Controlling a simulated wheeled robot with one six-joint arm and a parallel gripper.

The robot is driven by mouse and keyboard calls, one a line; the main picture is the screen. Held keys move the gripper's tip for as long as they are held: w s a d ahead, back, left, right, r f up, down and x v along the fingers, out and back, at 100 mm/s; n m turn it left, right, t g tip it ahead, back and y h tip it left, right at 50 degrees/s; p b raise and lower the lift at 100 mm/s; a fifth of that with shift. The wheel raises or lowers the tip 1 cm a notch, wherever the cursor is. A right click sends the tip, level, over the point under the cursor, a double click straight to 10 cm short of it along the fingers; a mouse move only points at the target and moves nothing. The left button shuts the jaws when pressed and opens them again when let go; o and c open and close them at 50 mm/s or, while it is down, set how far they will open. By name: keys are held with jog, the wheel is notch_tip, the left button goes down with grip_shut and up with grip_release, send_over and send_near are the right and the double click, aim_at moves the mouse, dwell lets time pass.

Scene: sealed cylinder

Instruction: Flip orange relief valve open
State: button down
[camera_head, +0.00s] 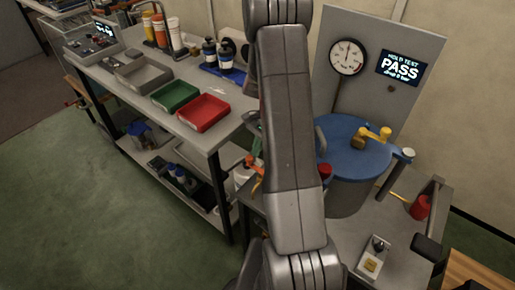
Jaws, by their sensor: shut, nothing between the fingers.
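The sealed cylinder with its blue lid (343,162) stands to the right of my arm, partly hidden behind it. A small orange piece (258,186) shows just left of my arm, beside the bench. It may be the relief valve's lever, but my arm hides what it joins to, so I cannot tell its position. A pressure gauge (347,57) and a screen (400,67) reading "HOLD TEST PASS" are on the grey panel behind the cylinder. My arm crosses the middle of the view, and I do not see my gripper.
A yellow handle (374,136) sits on the lid, and a red knob (324,171) is at its left edge. The bench at left holds a red tray (203,113), a green tray (175,96) and bottles. A red object (420,207) stands at right. Green floor is clear at lower left.

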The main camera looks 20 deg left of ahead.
jog(key=shift+s+a, duration=0.1)
jog(key=n, duration=0.1)
jog(key=s+a+n+h, duration=0.1)
jog(key=n, duration=0.1)
jog(key=s+n, duration=0.1)
jog(key=shift+a+n+g+h, duration=0.25)
jog(key=shift+n+g+h, duration=0.05)
jog(key=shift+h, duration=0.1)
jog(key=s+n+t+h+b, duration=0.1)
jog(key=s+n+h, duration=0.3)
jog(key=n, duration=0.8)
jog(key=shift+s+d+n+t+b, duration=0.4)
jog(key=shift+s+t, duration=0.1)
jog(key=shift+s, duration=0.8)
